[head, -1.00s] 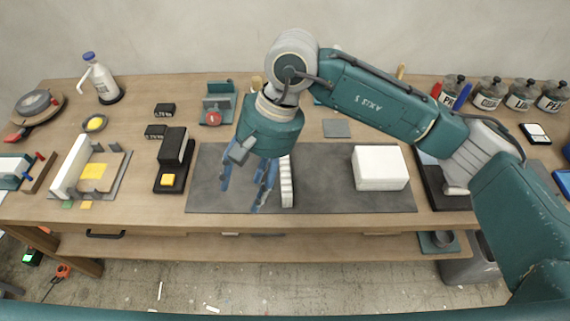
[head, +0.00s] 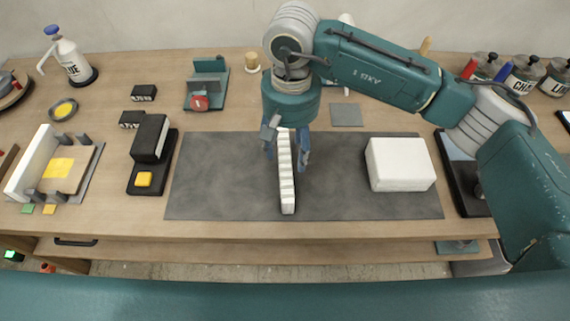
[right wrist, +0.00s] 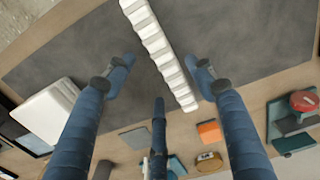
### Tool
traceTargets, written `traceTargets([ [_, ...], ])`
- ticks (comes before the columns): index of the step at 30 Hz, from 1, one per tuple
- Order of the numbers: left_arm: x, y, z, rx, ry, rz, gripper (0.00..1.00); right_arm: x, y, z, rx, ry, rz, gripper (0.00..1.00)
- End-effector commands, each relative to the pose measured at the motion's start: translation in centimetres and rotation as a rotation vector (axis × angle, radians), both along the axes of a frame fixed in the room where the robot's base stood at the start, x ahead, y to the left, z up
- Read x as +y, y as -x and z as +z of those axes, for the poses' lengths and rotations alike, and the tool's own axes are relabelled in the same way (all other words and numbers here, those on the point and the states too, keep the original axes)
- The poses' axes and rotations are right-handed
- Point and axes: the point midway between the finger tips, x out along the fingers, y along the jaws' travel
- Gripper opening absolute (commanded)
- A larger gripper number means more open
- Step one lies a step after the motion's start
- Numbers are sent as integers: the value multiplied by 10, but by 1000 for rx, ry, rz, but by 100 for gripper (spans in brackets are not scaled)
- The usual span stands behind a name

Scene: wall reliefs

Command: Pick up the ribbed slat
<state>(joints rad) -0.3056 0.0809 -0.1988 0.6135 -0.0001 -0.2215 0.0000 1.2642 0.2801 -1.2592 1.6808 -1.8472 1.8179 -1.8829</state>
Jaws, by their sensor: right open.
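The ribbed slat (head: 286,180) is a long white bar with notches along it. It lies on the dark grey mat (head: 220,180), its length running from front to back. It also shows in the right wrist view (right wrist: 160,52). My right gripper (head: 286,157) is open above the slat's far part, with blue fingers on either side of the slat. In the right wrist view the gripper (right wrist: 160,88) has its fingers spread, with the slat passing between them. I cannot tell whether any finger touches it. My left gripper is not in view.
A white block (head: 400,164) lies on the mat's right part. A black block device with a yellow button (head: 144,179) stands left of the mat. A teal fixture with a red knob (head: 199,102) stands behind it. Glue and jars (head: 520,75) line the back. The mat's left part is clear.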

Motion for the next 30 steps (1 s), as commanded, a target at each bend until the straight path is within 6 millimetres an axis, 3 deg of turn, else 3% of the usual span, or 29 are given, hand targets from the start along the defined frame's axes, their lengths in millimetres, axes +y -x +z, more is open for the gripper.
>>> traceTargets([
  [4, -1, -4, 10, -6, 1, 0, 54, 0, 1, -20, 4, 0, 0, 55],
  [11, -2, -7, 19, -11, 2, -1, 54, 1, -1, -37, 2, -1, 0, 55],
  [19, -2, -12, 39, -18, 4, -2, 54, 3, -6, -76, 3, -1, 1, 55],
  [28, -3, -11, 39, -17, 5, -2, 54, 3, -8, -83, -1, -2, 1, 55],
  [30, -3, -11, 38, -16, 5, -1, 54, 3, -7, -83, -1, -2, 1, 43],
])
